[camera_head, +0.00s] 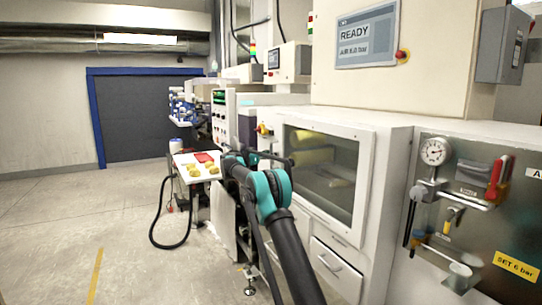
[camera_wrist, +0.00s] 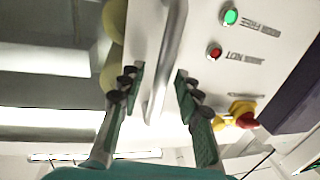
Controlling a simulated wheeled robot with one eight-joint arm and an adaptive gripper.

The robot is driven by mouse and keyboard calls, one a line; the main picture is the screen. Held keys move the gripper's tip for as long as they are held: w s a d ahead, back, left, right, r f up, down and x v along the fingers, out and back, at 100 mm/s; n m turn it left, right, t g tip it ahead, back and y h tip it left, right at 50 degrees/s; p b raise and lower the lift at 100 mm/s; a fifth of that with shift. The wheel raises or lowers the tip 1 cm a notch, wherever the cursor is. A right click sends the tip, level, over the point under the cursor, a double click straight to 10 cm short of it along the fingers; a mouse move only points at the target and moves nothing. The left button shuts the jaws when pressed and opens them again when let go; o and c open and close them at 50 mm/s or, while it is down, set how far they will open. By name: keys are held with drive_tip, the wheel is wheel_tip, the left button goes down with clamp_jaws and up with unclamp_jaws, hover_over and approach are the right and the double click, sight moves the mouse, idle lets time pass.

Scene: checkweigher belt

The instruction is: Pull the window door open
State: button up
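The window door (camera_head: 368,165) is a white-framed pane on the white machine at the right, with yellow rolls visible behind the glass. It looks closed. In the wrist view, its grey bar handle (camera_wrist: 169,50) runs lengthwise between the two fingers of my gripper (camera_wrist: 160,75). The fingers are apart, one on each side of the bar, with a visible gap to it. How deep the bar lies between them is hard to tell. In the head view, my arm reaches to the door's left side and hides part of that edge.
A panel beside the handle carries a green button (camera_wrist: 230,16), a red button (camera_wrist: 214,52) and a yellow-and-red knob (camera_wrist: 242,115). A gauge panel (camera_head: 478,215) is at the right. A small table (camera_head: 197,166) with yellow items stands left of my arm. The floor at left is open.

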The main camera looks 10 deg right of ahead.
drive_tip(key=shift+c, duration=0.4)
clamp_jaws()
